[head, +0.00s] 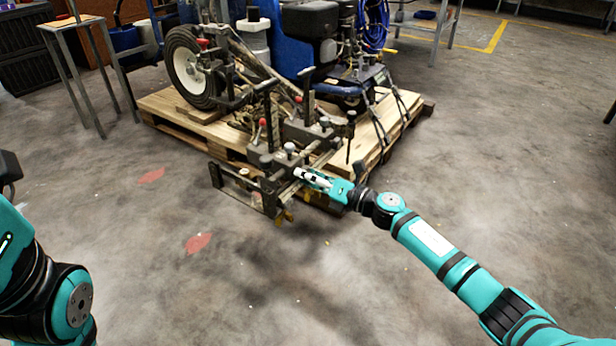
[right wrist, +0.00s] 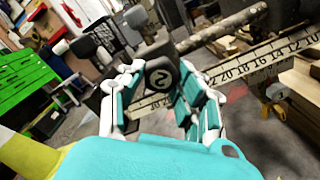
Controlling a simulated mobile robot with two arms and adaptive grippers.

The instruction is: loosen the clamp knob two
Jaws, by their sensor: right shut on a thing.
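The line striper (head: 318,35) stands on a wooden pallet (head: 190,130), with its clamp and bar assembly (head: 265,185) at the pallet's near edge. My right gripper (head: 308,176) reaches this assembly from the right. In the right wrist view, a dark clamp knob marked 2 (right wrist: 161,76) sits between the fingers of my right gripper (right wrist: 160,88), which are shut on it. A ruled bar with numbers (right wrist: 255,63) runs behind the knob. In the head view the fingers hide the knob. My left arm shows at the left edge, but its gripper is out of frame.
A wheel (head: 190,65) and several upright levers with red knobs stand close to the clamp assembly. A metal-legged table (head: 70,25) is at the back left. The wrist view shows a green drawer cabinet (right wrist: 22,85).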

